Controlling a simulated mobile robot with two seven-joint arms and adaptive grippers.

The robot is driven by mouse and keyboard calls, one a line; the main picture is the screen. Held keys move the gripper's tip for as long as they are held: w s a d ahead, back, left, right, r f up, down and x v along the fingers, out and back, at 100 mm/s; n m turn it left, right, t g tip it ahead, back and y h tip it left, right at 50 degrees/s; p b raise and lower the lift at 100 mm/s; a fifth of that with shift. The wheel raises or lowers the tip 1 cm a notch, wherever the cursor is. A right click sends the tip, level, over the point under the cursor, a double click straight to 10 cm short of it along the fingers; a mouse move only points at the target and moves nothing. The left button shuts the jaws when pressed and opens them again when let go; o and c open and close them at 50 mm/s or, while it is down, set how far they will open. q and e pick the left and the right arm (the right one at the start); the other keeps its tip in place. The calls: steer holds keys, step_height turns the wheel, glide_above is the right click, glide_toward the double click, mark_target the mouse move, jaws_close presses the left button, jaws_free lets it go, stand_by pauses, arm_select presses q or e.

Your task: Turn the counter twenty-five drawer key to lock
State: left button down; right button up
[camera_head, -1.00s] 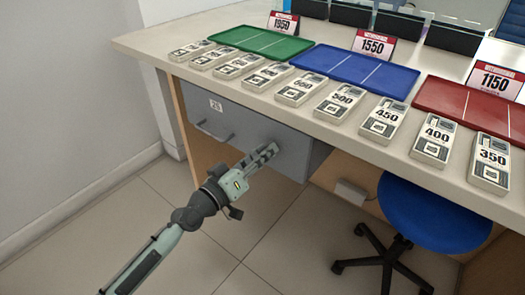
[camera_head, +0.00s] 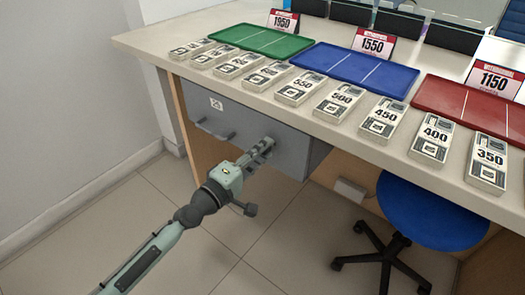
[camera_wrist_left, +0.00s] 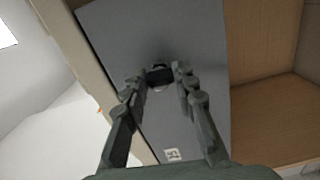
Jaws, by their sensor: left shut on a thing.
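The grey drawer (camera_head: 290,150) under the left part of the counter has a small number label (camera_head: 216,104) and a bar handle (camera_head: 215,130). The drawer front looks closed. My left gripper (camera_head: 266,146) is at the right part of that front. In the left wrist view, the fingertips of my left gripper (camera_wrist_left: 160,78) are shut on the dark key (camera_wrist_left: 160,73) at the drawer face (camera_wrist_left: 192,40). The label also shows there (camera_wrist_left: 171,154). In the head view my fingers hide the key. My right gripper is not in view.
The countertop (camera_head: 150,42) above holds several numbered blocks (camera_head: 338,102) and green (camera_head: 260,40), blue (camera_head: 355,72) and red (camera_head: 470,105) trays. A blue stool (camera_head: 430,215) stands right of the drawer. The floor (camera_head: 265,225) in front of the drawer is clear.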

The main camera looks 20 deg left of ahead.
arm_select(q)
steer(key=shift+n, duration=0.7)
steer(key=c, duration=1.2)
jaws_free()
steer(key=v, duration=1.2)
